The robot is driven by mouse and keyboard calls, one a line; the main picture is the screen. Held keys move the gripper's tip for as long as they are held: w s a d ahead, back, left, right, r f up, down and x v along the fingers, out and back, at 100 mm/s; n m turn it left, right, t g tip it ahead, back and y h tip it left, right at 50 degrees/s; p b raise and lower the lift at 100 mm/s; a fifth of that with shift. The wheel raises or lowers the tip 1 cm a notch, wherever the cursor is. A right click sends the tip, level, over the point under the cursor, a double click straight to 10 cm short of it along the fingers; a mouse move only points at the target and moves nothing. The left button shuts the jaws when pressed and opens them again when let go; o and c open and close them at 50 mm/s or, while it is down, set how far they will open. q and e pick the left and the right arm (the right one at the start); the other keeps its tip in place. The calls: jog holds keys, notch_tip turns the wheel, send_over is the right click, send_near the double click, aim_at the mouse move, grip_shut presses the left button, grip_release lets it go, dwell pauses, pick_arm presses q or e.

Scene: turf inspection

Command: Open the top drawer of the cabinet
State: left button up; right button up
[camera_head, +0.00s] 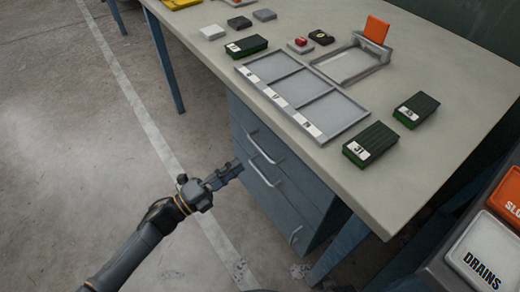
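The blue-grey cabinet (314,207) stands under the table. Its front shows several drawers with pale bar handles. The top drawer (281,150) looks closed, and its handle (261,149) runs along its front just under the table edge. A second handle (264,175) is below it. My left gripper (236,167) is in front of the cabinet, to the left of the upper two handles, with its fingers pointing toward the drawer fronts. It appears apart from the handles, but depth is hard to judge. Whether its fingers are open is unclear. My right gripper is out of view.
The table (421,167) holds a three-part tray (347,111), green-black blocks (371,142), a grey frame with an orange flap (376,29) and small boxes. A panel with a DRAINS button (486,250) is at lower right. The floor left of the cabinet is clear.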

aim_at(260, 148)
pick_arm(q)
jog(key=x, duration=0.9)
jog(key=shift+w, duration=0.2)
grip_shut()
jog(key=shift+f, duration=0.1)
